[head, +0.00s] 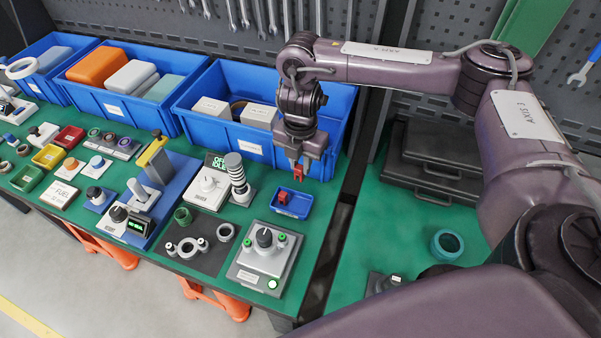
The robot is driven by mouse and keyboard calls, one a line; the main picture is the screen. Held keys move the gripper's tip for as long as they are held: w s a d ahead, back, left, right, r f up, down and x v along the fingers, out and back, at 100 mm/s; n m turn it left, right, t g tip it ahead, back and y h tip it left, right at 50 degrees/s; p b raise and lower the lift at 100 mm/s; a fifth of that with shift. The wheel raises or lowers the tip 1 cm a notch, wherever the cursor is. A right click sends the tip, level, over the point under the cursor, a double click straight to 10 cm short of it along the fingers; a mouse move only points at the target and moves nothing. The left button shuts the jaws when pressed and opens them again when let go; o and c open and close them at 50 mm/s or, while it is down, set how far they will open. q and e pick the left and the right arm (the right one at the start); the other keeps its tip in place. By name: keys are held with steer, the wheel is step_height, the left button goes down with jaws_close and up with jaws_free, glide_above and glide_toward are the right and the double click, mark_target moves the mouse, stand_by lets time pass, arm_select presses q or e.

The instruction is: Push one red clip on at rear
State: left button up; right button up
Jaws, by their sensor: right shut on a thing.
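My right gripper (297,168) points down, shut on a red clip (298,174). It holds the clip just above a small blue tray (304,213) on the green bench. Another red clip (283,197) lies in this tray. In front of the tray, a grey test fixture (250,262) carries a black knob (264,238) and green parts at its sides, with a lit green button (272,284) at its front. I see no red clip on this fixture. My left gripper is not in view.
Left of the fixture, a dark mat holds a ring-shaped part (186,248) and a grey ring (225,233). A panel with a ribbed grey post (237,177) stands left of the tray. A large blue bin (255,149) is behind. A gap separates the right bench, with a teal ring (447,244).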

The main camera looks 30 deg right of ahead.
mark_target(300, 166)
step_height(300, 166, up, 5)
steer(key=shift+f+p, duration=0.1)
steer(key=shift+p, duration=0.25)
steer(key=shift+r, duration=0.25)
steer(key=shift+s+a, duration=0.1)
steer(key=shift+a, duration=0.05)
steer(key=shift+n, duration=0.7)
steer(key=s+a+f+b, duration=0.1)
steer(key=a+f, duration=0.2)
steer(key=f, duration=0.1)
steer(key=s+a+f+b, duration=0.1)
steer(key=s+a+f, duration=0.1)
steer(key=a+f, duration=0.1)
steer(key=s+a+f, duration=0.2)
steer(key=a+f, duration=0.2)
steer(key=f, duration=0.2)
steer(key=shift+b, duration=0.4)
steer(key=shift+r, duration=0.1)
steer(key=shift+a+f+b, duration=0.1)
steer(key=shift+f+b, duration=0.95)
steer(key=shift+f, duration=0.6)
steer(key=o, duration=1)
